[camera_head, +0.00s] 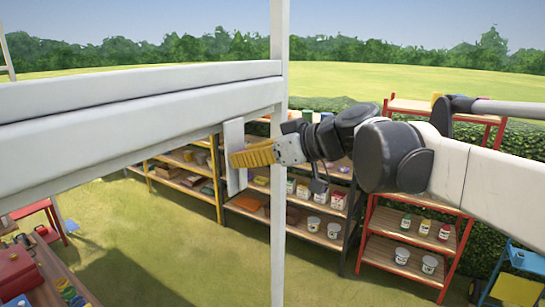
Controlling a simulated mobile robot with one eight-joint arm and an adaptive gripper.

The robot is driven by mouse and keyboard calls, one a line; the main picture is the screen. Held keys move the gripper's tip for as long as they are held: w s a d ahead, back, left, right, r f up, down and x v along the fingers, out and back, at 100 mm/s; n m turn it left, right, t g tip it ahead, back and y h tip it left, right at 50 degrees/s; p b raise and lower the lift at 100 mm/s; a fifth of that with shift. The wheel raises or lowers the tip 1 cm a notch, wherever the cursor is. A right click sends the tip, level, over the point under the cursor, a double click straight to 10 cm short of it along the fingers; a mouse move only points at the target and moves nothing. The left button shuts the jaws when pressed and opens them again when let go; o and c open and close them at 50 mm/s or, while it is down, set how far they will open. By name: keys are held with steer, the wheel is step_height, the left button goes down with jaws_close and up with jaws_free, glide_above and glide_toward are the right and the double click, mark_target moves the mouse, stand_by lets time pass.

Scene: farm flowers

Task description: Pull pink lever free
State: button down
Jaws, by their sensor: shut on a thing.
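My gripper (240,158) has ribbed yellow fingers and comes in from the right. It is shut at a white upright plate (235,137) that hangs below the end of a thick white beam. The fingers lie across the front of the plate. What they hold is almost wholly hidden behind them. Only a small purplish patch shows at their upper edge, and I cannot make out the shape of the pink lever. I cannot tell whether it is still seated at the plate.
A thin white post (279,240) stands close to the fingers. The large white beam (140,112) fills the upper left. Shelves with jars and boxes (185,170) stand behind, and a red shelf (412,235) is at the right. Open grass lies below left.

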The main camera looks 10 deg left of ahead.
steer(key=s+d+f+t+y+b, duration=0.2)
steer(key=d+f+t+y+b, duration=0.2)
steer(key=y+b, duration=0.7)
steer(key=shift+d+b, duration=0.7)
steer(key=shift+b, duration=2.95)
steer(key=shift+s+f, duration=0.1)
steer(key=c, duration=1.1)
jaws_free()
steer(key=shift+o, duration=0.2)
